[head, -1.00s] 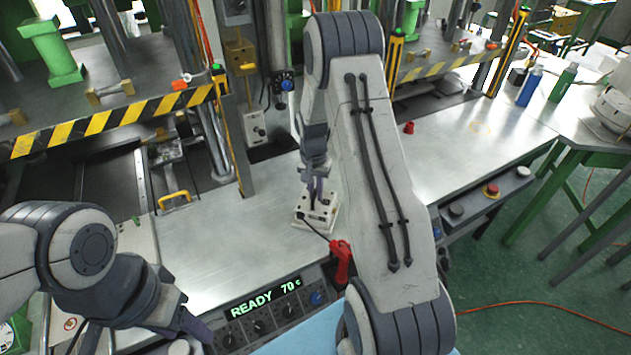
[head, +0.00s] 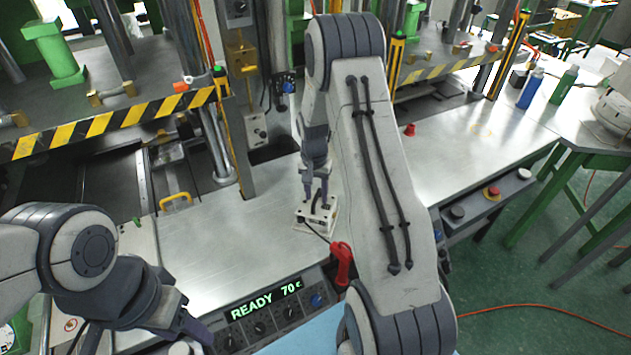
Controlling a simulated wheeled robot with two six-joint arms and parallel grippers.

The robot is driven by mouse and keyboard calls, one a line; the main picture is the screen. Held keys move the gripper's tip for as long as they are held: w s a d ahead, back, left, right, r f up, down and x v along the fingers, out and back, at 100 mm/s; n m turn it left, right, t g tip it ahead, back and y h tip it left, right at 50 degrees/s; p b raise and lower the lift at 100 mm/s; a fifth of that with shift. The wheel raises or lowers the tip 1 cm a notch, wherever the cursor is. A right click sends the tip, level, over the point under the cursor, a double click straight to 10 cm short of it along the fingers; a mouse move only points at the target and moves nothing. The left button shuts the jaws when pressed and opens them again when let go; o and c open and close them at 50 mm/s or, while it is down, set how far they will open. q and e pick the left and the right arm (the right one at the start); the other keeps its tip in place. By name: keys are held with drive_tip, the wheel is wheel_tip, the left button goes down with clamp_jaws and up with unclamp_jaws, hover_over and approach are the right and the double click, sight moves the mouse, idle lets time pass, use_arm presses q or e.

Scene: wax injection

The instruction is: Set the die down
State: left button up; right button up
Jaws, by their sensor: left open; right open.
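The die (head: 312,222), a small pale block with dark fittings on top, sits on the metal bench (head: 240,230) near its front edge, left of my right arm's large link. My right gripper (head: 316,202) points down right over the die, its fingers spread at the die's top. Whether the fingers touch the die is too small to tell. My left gripper (head: 200,335) is at the lower left, in front of the bench, away from the die. Its fingertips are only partly seen.
A red-handled tool (head: 341,262) with a dark cable lies at the bench's front edge beside the die. The READY 70 control panel (head: 270,305) is below. A press with a striped bar (head: 110,122) stands behind left. The bench to the right is mostly clear, with a small red piece (head: 409,130).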

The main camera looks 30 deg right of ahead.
wheel_tip(320, 180, up, 10)
drive_tip(key=b, duration=0.2)
drive_tip(key=s+a+r+n, duration=0.1)
drive_tip(key=a+r+n, duration=0.1)
drive_tip(key=a, duration=0.4)
drive_tip(key=s+a+r+n, duration=0.2)
drive_tip(key=a, duration=0.3)
drive_tip(key=s+a+r+n, duration=0.3)
drive_tip(key=s+a+n, duration=0.2)
drive_tip(key=s+a, duration=0.45)
drive_tip(key=s+a+n, duration=0.3)
drive_tip(key=s+n, duration=0.1)
drive_tip(key=s, duration=0.3)
drive_tip(key=s+a+n+y, duration=0.1)
drive_tip(key=s+a+n, duration=0.3)
drive_tip(key=s, duration=0.3)
drive_tip(key=shift+s+a+f, duration=0.25)
drive_tip(key=shift+s, duration=0.15)
